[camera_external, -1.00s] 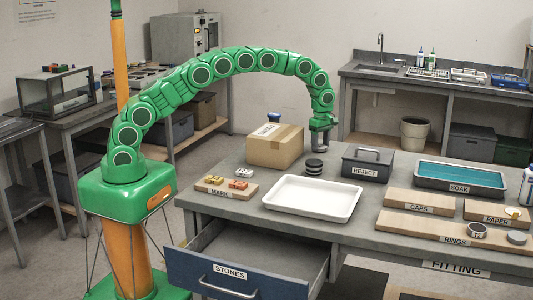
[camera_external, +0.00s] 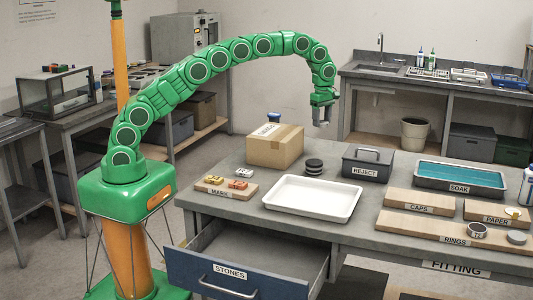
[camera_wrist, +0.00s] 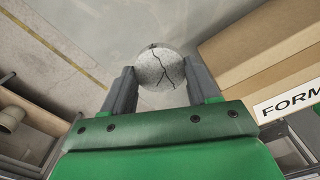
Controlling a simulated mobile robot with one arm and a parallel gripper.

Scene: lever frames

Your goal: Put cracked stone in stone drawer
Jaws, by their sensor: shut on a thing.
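The cracked stone (camera_wrist: 160,69) is a round grey piece with dark branching cracks, seen in the wrist view between my fingers. My gripper (camera_wrist: 160,88) is shut on it. In the external view my gripper (camera_external: 322,122) points down and hangs above the far part of the bench, behind the dark discs; the stone is too small to make out there. The stone drawer (camera_external: 232,274), blue with a STONES label, is pulled open at the bench's front left. The part of its inside that shows looks empty.
A cardboard box (camera_external: 275,148) stands left of my gripper. A stack of dark discs (camera_external: 314,167), a grey REJECT box (camera_external: 367,164), a white tray (camera_external: 311,198) and a MARK board (camera_external: 226,189) stand on the bench. A SOAK tray (camera_external: 460,178) is at right.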

